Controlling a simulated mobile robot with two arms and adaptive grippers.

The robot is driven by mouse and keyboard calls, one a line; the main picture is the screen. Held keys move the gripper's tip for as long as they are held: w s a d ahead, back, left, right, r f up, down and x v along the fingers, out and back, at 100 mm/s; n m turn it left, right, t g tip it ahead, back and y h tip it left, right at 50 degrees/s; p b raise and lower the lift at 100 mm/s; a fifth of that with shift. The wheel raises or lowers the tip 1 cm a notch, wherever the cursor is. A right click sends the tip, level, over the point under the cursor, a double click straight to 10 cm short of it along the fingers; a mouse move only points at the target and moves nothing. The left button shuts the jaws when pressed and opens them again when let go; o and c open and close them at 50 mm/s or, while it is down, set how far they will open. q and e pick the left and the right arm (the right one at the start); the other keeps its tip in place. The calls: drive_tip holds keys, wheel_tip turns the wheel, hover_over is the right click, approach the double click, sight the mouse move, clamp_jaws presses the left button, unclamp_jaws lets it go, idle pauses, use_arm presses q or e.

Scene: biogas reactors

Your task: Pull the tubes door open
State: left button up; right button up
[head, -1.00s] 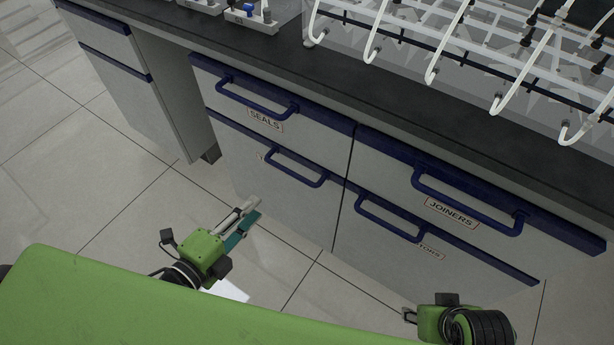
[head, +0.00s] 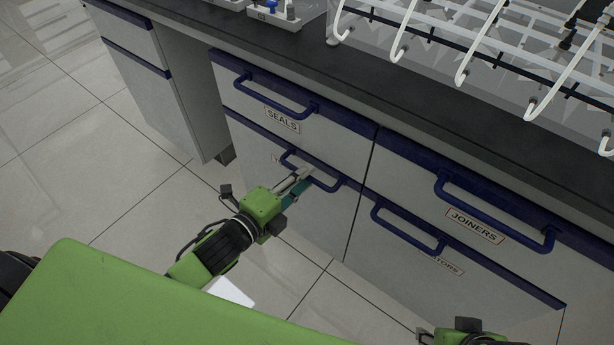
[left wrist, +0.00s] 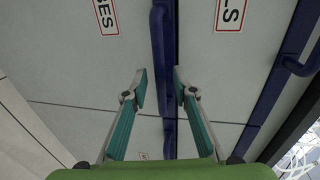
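The tubes door (head: 322,222) is the lower-left front under the counter, shut, below the SEALS drawer (head: 245,104). Its blue bar handle (head: 328,186) runs along its top; its label is mostly hidden in the head view. In the left wrist view a label ending in "BES" (left wrist: 106,16) shows beside the blue handle (left wrist: 158,50). My left gripper (head: 306,180) is open at this handle. In the left wrist view its fingertips (left wrist: 160,88) lie either side of the handle's line; contact cannot be told. My right gripper (head: 425,335) is partly cut off at the bottom edge.
The JOINERS drawer (head: 470,185) and a lower front with a partly hidden label (head: 440,265) stand to the right, both shut with blue handles. A white rack (head: 465,60) stands on the dark countertop (head: 345,85). The tiled floor (head: 125,180) at left is clear.

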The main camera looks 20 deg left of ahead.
use_arm(q)
drive_tip(key=shift+x, duration=0.95)
clamp_jaws()
drive_tip(key=shift+s, duration=0.1)
